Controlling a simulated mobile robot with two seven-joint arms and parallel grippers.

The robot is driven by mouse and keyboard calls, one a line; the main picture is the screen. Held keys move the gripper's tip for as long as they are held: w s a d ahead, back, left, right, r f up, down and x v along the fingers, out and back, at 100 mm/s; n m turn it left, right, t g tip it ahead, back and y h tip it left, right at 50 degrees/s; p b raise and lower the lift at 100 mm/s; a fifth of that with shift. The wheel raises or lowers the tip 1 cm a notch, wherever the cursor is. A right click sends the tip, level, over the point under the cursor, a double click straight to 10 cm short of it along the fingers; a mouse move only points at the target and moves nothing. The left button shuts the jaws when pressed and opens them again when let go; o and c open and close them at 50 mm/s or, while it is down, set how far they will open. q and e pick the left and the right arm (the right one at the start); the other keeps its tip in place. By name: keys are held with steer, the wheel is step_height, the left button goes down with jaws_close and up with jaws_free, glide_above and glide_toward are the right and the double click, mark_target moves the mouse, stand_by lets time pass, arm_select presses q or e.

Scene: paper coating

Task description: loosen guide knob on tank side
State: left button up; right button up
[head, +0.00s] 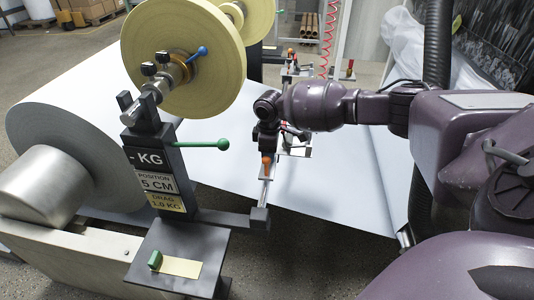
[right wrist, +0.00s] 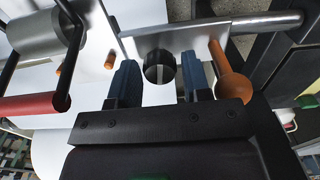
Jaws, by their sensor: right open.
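My right gripper (head: 267,134) comes in from the right and hangs over a small bracket on a thin rail in the head view. In the right wrist view its two blue fingers (right wrist: 158,80) are open. A black round knob (right wrist: 158,66) on a grey plate (right wrist: 180,38) lies between them in the picture; I cannot tell whether the fingers touch it. An orange ball-ended lever (right wrist: 231,83) is just right of the fingers. An orange knob also shows under the gripper in the head view (head: 266,161). The left gripper is not in view.
A dark post (head: 152,165) with a green-ended lever (head: 208,144) stands left of my gripper, below a yellow tape roll (head: 215,50). A large white paper roll (head: 60,125) is at left. In the right wrist view, a red roller (right wrist: 32,104) is at left.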

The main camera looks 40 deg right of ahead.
steer(key=shift+f, duration=0.1)
steer(key=c, duration=0.6)
steer(key=shift+c, duration=0.2)
